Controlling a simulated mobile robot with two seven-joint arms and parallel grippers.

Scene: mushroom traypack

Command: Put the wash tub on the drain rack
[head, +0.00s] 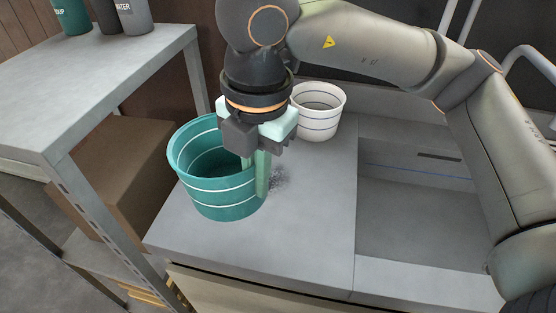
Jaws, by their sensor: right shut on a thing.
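A teal tub with white bands (205,185), which I take to be the wash tub, is upright at the left end of the grey counter. My right gripper (256,178) points down over its right side and is shut on its wall, with one finger outside. I cannot tell whether the tub's base touches the counter. I cannot make out the drain rack for certain. My left gripper is not in view.
A white tub with dark bands (318,112) stands behind my gripper. A sunken basin (410,215) is at right, with pale metal tubes (530,55) behind it. A metal shelf (95,90) with bottles stands at left. The front counter is clear.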

